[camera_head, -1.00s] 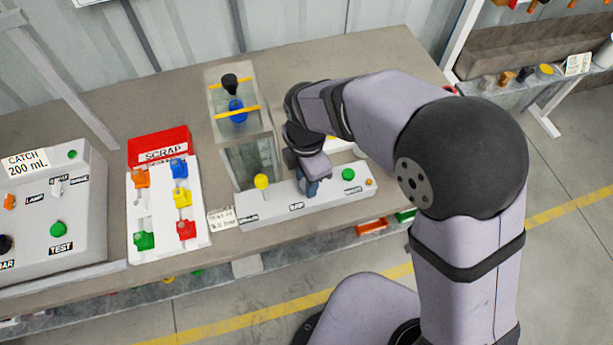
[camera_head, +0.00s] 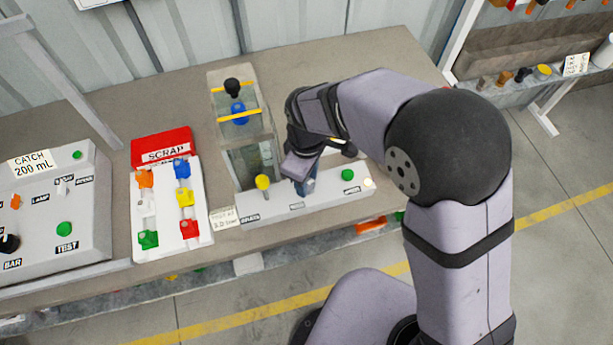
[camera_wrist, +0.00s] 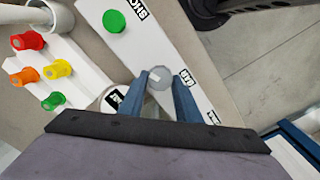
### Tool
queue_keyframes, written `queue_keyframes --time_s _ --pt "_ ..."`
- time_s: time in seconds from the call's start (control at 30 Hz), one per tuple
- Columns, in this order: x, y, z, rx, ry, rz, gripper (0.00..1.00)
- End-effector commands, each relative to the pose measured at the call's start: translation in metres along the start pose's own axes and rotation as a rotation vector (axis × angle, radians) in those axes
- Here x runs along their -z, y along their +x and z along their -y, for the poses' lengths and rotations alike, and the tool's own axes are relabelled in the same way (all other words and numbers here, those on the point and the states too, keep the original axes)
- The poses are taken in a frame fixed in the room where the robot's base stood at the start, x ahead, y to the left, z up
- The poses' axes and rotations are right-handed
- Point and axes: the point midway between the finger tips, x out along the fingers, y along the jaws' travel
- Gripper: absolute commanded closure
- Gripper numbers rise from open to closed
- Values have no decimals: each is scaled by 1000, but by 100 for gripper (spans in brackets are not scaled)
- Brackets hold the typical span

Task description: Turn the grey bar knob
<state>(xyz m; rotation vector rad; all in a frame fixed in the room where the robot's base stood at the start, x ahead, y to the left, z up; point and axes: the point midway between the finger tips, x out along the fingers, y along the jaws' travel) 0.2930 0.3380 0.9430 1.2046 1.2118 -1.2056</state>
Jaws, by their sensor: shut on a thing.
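The grey bar knob (camera_wrist: 160,79) is a round grey knob with a pale bar mark, on the white panel (camera_wrist: 191,47) in the wrist view. My gripper (camera_wrist: 164,82) has its two blue fingers closed on the knob, one on each side. In the head view my gripper (camera_head: 305,188) reaches down to the middle of the front panel (camera_head: 330,196). The knob itself is hidden there behind the fingers.
The same panel carries a yellow knob (camera_head: 263,183), a green button (camera_head: 347,174) and a bright lamp (camera_head: 369,183). A clear tank (camera_head: 250,160) stands behind.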

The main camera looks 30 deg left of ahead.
Motion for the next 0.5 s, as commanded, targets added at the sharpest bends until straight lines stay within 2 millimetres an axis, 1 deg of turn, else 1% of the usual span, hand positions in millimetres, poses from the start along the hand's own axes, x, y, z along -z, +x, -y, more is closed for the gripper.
queue_keyframes --time_s 0.5 --pt "0 -1 -1 -1 489 0 92"
